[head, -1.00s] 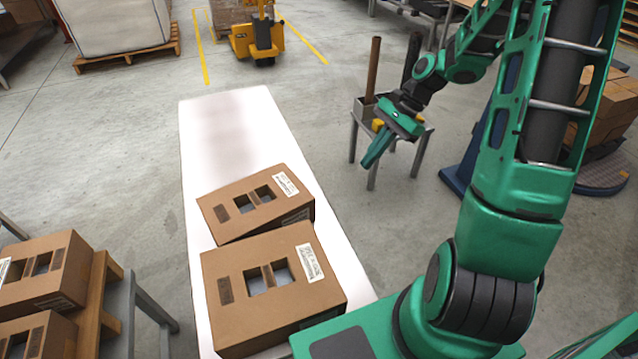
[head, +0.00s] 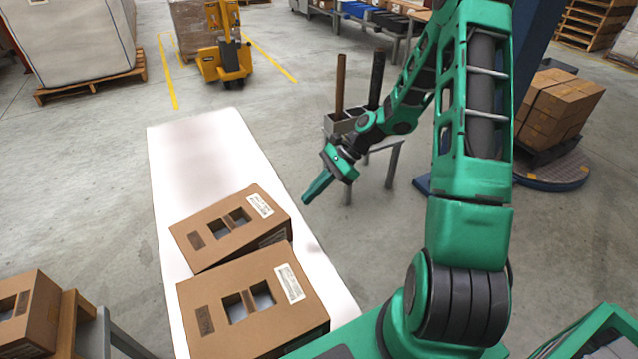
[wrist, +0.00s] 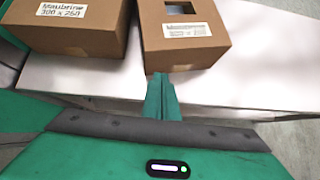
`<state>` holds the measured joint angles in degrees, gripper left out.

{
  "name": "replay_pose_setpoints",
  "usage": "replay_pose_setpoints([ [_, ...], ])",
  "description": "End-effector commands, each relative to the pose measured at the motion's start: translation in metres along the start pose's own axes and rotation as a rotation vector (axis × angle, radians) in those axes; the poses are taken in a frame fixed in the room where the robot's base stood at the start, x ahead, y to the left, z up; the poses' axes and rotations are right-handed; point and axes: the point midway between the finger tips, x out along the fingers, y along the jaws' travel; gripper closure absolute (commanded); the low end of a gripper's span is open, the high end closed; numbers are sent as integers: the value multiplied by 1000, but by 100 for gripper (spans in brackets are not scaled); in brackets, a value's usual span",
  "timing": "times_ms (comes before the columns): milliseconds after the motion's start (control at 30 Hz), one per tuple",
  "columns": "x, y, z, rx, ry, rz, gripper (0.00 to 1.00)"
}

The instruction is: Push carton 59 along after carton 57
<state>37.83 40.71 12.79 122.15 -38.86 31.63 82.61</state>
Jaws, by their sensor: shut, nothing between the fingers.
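Two brown cartons lie on a white belt, a near carton (head: 222,304) and a far carton (head: 207,222). They stand close together, the far one slightly turned. Each has cut-out windows and a white label; I cannot read which is 57 or 59. My gripper (head: 308,198) is shut and empty, pointing down-left in the air right of the far carton. In the wrist view the shut fingertips (wrist: 158,82) appear just before the right-hand carton (wrist: 183,55); contact is unclear. The left-hand carton (wrist: 75,48) has a label reading "Maubrine 300 x 250".
The white belt (head: 195,150) is bare beyond the far carton. A small stand (head: 387,160) with two upright posts stands behind my gripper. A yellow pallet truck (head: 225,60) stands at the back.

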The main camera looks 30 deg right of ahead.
Motion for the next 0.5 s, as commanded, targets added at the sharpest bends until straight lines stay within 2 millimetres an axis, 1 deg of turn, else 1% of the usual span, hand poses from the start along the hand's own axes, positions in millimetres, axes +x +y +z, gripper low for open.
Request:
replay_pose_setpoints([
  [33, 10, 1, 0, 0, -2, 5, 100],
  [100, 21, 1, 3, -3, -1, 3, 100],
  [200, 30, 1, 15, -3, -1, 3, 100],
  [333, 39, 0, 23, -2, 1, 1, 100],
  [500, 44, 0, 28, -1, 1, 1, 100],
])
